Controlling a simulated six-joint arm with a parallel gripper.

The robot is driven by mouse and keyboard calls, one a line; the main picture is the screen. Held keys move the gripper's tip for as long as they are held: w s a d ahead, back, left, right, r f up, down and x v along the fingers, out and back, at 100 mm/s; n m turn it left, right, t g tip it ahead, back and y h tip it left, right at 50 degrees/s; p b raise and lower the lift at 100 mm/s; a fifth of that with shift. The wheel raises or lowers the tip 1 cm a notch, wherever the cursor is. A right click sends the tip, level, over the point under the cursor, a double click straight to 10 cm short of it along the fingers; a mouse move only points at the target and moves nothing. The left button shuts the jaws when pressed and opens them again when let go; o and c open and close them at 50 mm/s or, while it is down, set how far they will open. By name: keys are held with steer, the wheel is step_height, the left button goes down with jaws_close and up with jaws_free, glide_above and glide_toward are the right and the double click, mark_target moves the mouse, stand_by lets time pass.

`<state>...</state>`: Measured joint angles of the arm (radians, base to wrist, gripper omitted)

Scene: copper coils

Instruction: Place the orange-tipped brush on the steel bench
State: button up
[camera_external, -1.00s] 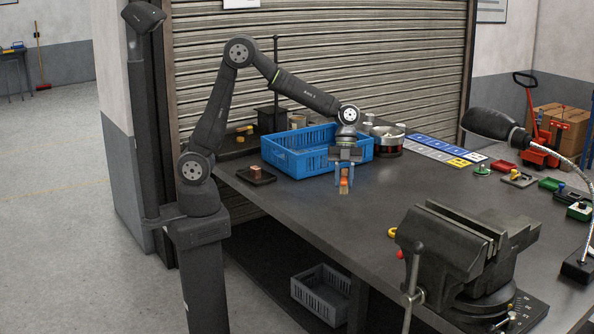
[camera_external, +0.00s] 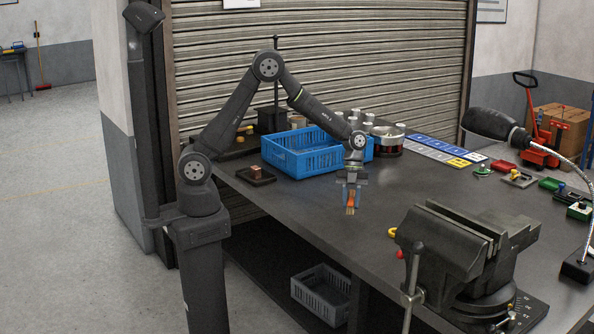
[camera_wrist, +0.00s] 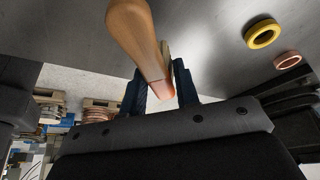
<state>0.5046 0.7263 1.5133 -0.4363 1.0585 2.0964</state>
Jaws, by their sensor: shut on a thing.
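My gripper (camera_external: 351,203) is shut on the orange-tipped brush (camera_external: 350,210), over the front middle of the steel bench (camera_external: 290,207). In the external view the brush is small and points down from between the fingers; I cannot tell whether it touches the bench. The wrist view shows the brush (camera_wrist: 133,30) with a rounded wooden body and an orange end between the two dark blue fingers (camera_wrist: 160,90). The bench top (camera_wrist: 210,40) fills much of that view. The brush's bristles cannot be made out.
A blue crate (camera_external: 300,162) stands behind my gripper. A small dark tray (camera_external: 257,180) with a copper-coloured piece lies at the left. A yellow ring (camera_wrist: 262,33) and a copper ring (camera_wrist: 288,60) lie to the right. A large vise (camera_external: 450,250) stands at the front right.

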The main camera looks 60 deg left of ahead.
mark_target(354, 194)
steer(key=shift+w+a+f, duration=0.2)
steer(key=shift+w+f, duration=0.2)
steer(key=shift+w, duration=0.05)
steer(key=shift+w+a+f, duration=0.2)
steer(key=shift+w+f, duration=0.15)
steer(key=shift+w, duration=0.1)
steer(key=shift+f, duration=1.85)
steer(key=shift+f, duration=0.15)
steer(key=o, duration=1)
steer(key=v, duration=1.2)
steer(key=shift+r, duration=0.2)
